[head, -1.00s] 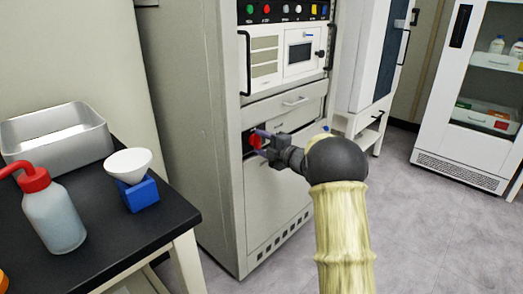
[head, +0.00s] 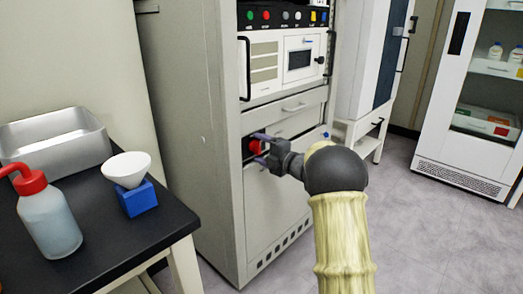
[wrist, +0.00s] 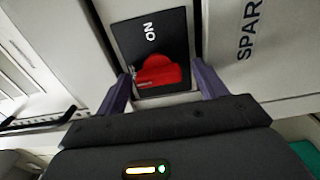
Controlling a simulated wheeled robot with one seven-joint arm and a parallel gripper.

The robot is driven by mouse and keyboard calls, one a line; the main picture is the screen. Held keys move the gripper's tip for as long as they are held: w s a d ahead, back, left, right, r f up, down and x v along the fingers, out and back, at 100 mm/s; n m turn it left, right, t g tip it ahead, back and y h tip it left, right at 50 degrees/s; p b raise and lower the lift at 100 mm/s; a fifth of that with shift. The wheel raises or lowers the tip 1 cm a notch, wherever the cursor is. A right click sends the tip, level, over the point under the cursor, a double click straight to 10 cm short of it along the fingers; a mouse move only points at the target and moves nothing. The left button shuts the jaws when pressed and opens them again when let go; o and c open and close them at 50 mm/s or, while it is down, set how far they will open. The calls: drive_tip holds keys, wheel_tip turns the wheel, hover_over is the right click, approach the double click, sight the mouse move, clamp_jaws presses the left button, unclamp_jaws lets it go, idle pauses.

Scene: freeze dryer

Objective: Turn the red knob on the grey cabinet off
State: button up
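The red knob (head: 254,146) is on the front of the grey cabinet (head: 196,130), below its drawers. My gripper (head: 260,149) is at the knob from the front. In the wrist view its two purple fingers (wrist: 162,88) are apart, one on each side of the knob, with gaps visible between them and the red part. The gripper is open. In the head view the fingers partly hide the knob.
A black-topped table (head: 100,240) at the left holds a metal tray (head: 60,150), a wash bottle (head: 50,218), a white funnel (head: 127,168) and a blue block (head: 137,198). A glass-door cabinet (head: 470,100) stands at the right. The floor (head: 425,230) is clear at the right.

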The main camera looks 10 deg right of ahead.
drive_tip(key=p+v, duration=0.4)
drive_tip(key=v, duration=1.3)
drive_tip(key=shift+s+d, duration=0.15)
drive_tip(key=shift+s, duration=0.05)
drive_tip(key=s+a+f+m+g+h+p, duration=0.1)
drive_tip(key=s+a+m+g+h+p, duration=0.25)
drive_tip(key=s+m, duration=0.5)
drive_tip(key=s+a+f+m+g+h+p, duration=0.1)
drive_tip(key=s+a+m+g+h+p, duration=0.25)
drive_tip(key=s+m, duration=0.55)
drive_tip(key=s+a+f+m+g+h+p, duration=0.1)
drive_tip(key=s+a+f+m+g+h, duration=0.25)
drive_tip(key=s+m, duration=0.55)
wheel_tip(320, 180, up, 40)
drive_tip(key=n+g+p, duration=0.1)
drive_tip(key=p, duration=3.6)
drive_tip(key=shift+d, duration=0.15)
